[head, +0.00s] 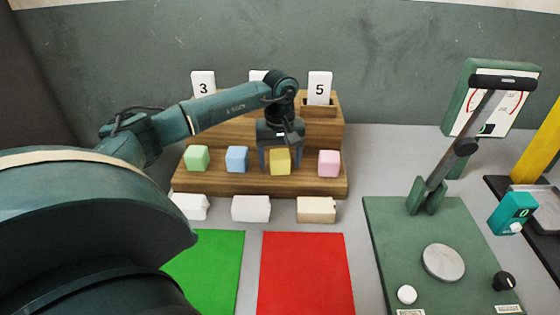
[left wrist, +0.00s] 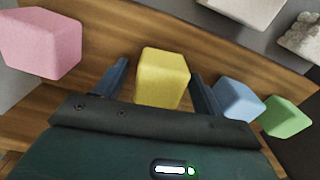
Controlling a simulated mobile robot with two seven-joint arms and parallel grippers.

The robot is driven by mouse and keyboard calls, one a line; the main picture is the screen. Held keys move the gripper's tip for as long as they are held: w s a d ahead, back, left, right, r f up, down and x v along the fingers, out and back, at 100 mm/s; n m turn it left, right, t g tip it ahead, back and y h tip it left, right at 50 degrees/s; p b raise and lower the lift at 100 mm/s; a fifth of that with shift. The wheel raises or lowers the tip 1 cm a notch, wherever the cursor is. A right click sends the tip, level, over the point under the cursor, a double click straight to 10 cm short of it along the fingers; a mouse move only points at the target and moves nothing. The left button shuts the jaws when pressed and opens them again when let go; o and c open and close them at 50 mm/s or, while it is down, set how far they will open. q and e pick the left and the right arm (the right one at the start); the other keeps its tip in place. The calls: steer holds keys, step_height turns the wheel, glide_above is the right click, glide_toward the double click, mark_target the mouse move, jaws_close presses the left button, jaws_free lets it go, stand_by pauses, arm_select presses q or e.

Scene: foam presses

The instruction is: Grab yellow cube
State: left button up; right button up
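The yellow cube (head: 280,161) sits on the wooden stand (head: 225,184), between a blue cube (head: 237,159) and a pink cube (head: 329,163). A green cube (head: 197,158) is at the left end of the row. My left gripper (head: 280,157) is at the yellow cube. In the left wrist view, its two fingers stand apart, one on each side of the yellow cube (left wrist: 162,78), with a visible gap on the pink-cube side. The gripper looks open. My right gripper is not in view.
White and beige blocks (head: 251,208) lie in front of the stand. A green mat (head: 212,265) and a red mat (head: 305,270) lie nearer. A green press (head: 440,255) with a lever and gauge stands at the right. Number cards (head: 319,88) stand behind.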

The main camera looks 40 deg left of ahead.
arm_select(q)
steer(key=c, duration=1)
